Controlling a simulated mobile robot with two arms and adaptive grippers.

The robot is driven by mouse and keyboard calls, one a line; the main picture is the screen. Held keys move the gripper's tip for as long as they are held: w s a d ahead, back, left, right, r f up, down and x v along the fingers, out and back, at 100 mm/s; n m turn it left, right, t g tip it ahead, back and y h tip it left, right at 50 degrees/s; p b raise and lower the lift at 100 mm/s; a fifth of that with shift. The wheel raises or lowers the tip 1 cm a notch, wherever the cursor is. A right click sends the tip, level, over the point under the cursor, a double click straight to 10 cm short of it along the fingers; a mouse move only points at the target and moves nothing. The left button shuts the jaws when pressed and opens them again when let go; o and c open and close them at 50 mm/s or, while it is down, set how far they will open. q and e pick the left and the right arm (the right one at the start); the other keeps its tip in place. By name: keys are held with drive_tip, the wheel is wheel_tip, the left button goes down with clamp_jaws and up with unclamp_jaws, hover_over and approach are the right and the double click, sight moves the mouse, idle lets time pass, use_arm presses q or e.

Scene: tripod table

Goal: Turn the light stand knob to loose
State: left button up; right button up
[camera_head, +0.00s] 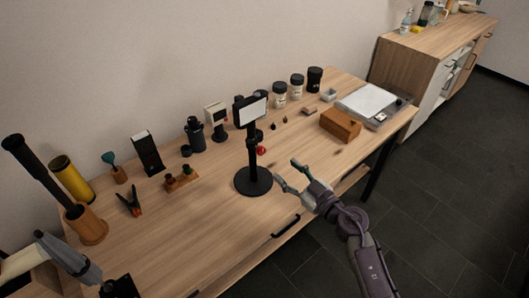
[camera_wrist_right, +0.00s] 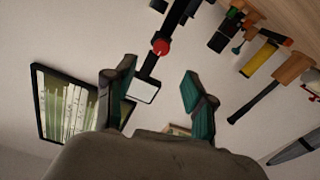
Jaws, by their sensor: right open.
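The black light stand (camera_head: 251,150) stands upright on a round base (camera_head: 254,184) mid-table, with a white light panel (camera_head: 255,110) on top. A small red knob (camera_head: 261,151) sticks out from its pole. In the right wrist view the red knob (camera_wrist_right: 160,47) shows beyond the fingers, above the panel (camera_wrist_right: 144,89). My right gripper (camera_head: 285,176) is open and empty, just right of the pole and apart from the knob. In the right wrist view the two fingers of my gripper (camera_wrist_right: 158,92) are spread wide. My left gripper cannot be made out.
A wooden box (camera_head: 340,124) and a scale (camera_head: 373,104) are at the right. Bottles and jars line the wall, including a dark bottle (camera_head: 195,134). A wooden holder (camera_head: 86,224) and a grey object (camera_head: 70,257) are at the left. The table front is clear.

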sight(263, 152)
drive_tip(key=b+x, duration=0.1)
drive_tip(key=x, duration=0.8)
drive_tip(key=shift+w+a, duration=0.15)
drive_tip(key=shift+a, duration=0.1)
drive_tip(key=shift+w+a, duration=0.25)
drive_tip(key=shift+w, duration=0.1)
use_arm(q)
drive_tip(key=shift+s+a+f, duration=0.6)
drive_tip(key=shift+s+f, duration=0.1)
drive_tip(key=shift+s, duration=0.1)
drive_tip(key=shift+w+d, duration=0.1)
drive_tip(key=shift+w, duration=0.15)
use_arm(e)
clamp_jaws()
